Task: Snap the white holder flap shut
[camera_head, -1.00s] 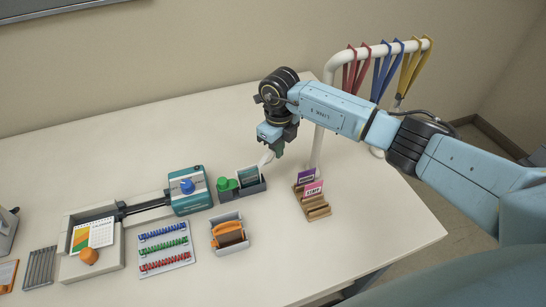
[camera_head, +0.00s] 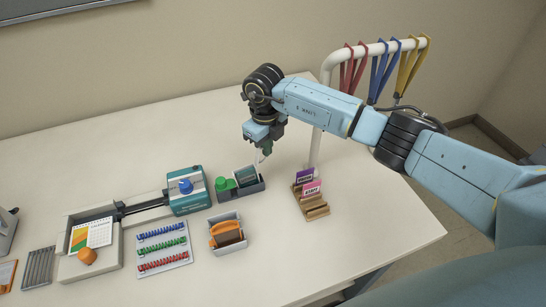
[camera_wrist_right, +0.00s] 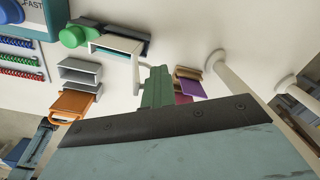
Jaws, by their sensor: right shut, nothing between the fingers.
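The white holder flap (camera_head: 259,157) stands raised at the back right of a dark grey holder (camera_head: 262,187) with a green knob (camera_head: 222,184). A teal card (camera_head: 246,175) is in the holder. The flap also shows edge-on in the right wrist view (camera_wrist_right: 136,76), to the right of the holder. My right gripper (camera_head: 266,150) is shut and empty, close to the flap on its right side. Its green fingers show in the right wrist view (camera_wrist_right: 157,88); whether they touch the flap, I cannot tell. My left gripper is not in view.
A wooden card rack (camera_head: 316,210) is at the right, below a white rail (camera_head: 380,48) with hanging lanyards. Bare table lies behind the holder.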

